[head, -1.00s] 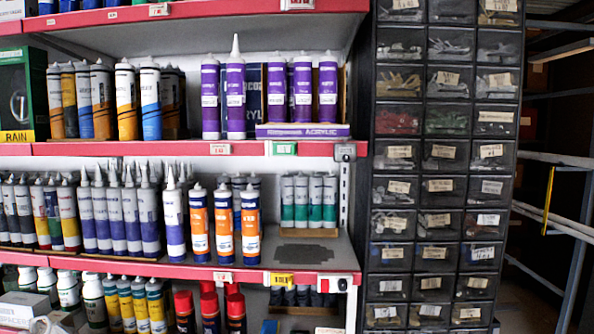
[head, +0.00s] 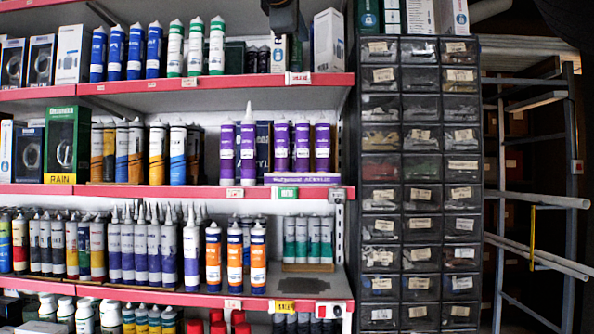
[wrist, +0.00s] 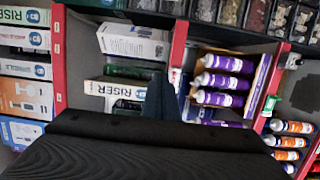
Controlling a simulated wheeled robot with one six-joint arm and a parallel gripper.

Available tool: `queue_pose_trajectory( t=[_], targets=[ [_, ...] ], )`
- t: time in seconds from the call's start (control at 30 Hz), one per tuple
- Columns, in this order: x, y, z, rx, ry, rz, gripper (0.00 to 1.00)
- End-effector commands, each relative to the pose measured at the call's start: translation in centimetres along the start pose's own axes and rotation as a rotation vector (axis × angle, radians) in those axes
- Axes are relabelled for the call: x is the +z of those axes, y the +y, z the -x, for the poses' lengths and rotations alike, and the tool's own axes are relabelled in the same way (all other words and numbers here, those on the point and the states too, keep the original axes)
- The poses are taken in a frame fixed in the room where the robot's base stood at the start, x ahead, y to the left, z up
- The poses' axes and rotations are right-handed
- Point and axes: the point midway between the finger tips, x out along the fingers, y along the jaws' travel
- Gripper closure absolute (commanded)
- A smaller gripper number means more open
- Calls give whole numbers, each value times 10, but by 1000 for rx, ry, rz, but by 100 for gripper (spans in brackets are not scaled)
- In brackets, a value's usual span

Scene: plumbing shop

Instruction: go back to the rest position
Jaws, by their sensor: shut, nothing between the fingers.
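My gripper (wrist: 160,97) is shut and empty, a dark shape reaching up from the bottom of the wrist view. It hangs in front of the shelves, and nothing is held in it. In the head view a dark part of my arm's end (head: 284,15) shows at the top middle, in front of the top shelf; its fingertips are hard to make out there.
Red-edged shelves (head: 130,191) hold rows of tubes, with purple tubes (head: 248,150) and orange ones (head: 235,258) in the middle. A dark drawer cabinet (head: 420,180) stands to the right, and a metal rack (head: 570,210) beyond it. Riser boxes (wrist: 135,42) show in the wrist view.

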Motion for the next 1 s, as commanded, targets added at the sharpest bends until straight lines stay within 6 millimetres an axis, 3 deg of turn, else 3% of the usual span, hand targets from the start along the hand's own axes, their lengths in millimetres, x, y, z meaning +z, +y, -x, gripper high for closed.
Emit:
queue_pose_trajectory(
  t=[0.37, 0.57, 0.67, 0.77, 1.0],
  targets=[
    [-5, -56, -24, -90, 14, -7, 100],
    [-8, -110, -41, -176, 25, -22, 100],
    [-7, -146, -51, -233, 28, -34, 100],
    [-4, -194, -62, -311, 25, -57, 100],
    [27, -352, -75, -569, -24, -171, 100]
  ],
)
